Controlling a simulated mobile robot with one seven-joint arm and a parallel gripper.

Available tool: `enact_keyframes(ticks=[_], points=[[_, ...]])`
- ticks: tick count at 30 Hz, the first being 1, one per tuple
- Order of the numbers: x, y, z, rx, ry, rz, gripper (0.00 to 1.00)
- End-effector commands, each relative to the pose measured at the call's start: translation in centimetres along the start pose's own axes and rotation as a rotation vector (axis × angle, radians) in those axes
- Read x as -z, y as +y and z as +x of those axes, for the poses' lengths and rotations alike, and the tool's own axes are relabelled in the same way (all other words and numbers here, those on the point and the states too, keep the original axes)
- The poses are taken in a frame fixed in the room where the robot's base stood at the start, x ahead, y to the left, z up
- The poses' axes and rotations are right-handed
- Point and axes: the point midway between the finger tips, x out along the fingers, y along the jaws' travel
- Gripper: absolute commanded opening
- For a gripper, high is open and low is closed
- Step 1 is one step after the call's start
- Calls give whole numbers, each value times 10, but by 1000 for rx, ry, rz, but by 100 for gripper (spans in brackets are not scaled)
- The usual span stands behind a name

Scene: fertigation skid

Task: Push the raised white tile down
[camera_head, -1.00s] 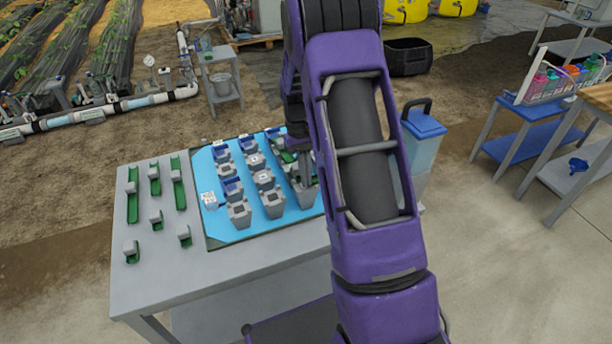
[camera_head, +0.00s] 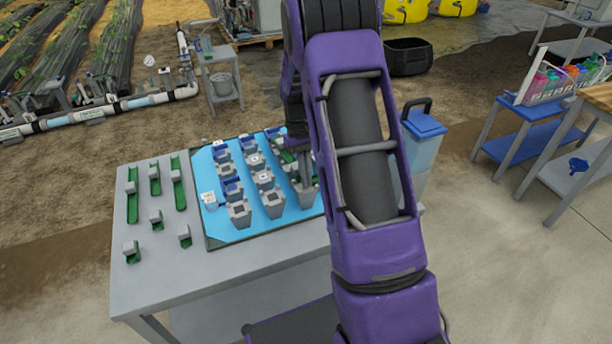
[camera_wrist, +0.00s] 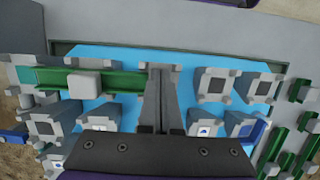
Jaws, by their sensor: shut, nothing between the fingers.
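My gripper (camera_wrist: 160,72) is shut and empty. In the wrist view its dark fingers reach over the blue board (camera_wrist: 125,55), beside the right end of a green rail bearing a pale block (camera_wrist: 84,84). In the head view the gripper (camera_head: 305,178) is partly hidden by my arm, over the board's right part. Several grey posts with square tops stand there. Some tops are white with small marks, such as one white tile (camera_head: 264,178) in the middle row; another white tile (camera_wrist: 205,130) shows below the fingers in the wrist view. I cannot tell which white tile is raised.
A small white marked piece (camera_head: 208,200) is at the board's left edge. Green channels with grey blocks (camera_head: 155,216) line the grey table's left side. A blue-lidded container (camera_head: 424,125) stands behind my arm. The table's front strip (camera_head: 215,280) is clear.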

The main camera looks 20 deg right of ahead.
Motion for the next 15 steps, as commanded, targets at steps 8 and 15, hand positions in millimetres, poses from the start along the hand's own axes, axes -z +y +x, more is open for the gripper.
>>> enact_keyframes(ticks=[8,15], points=[[2,0,9,0,0,0,0],[1,0,4,0,0,0,0]])
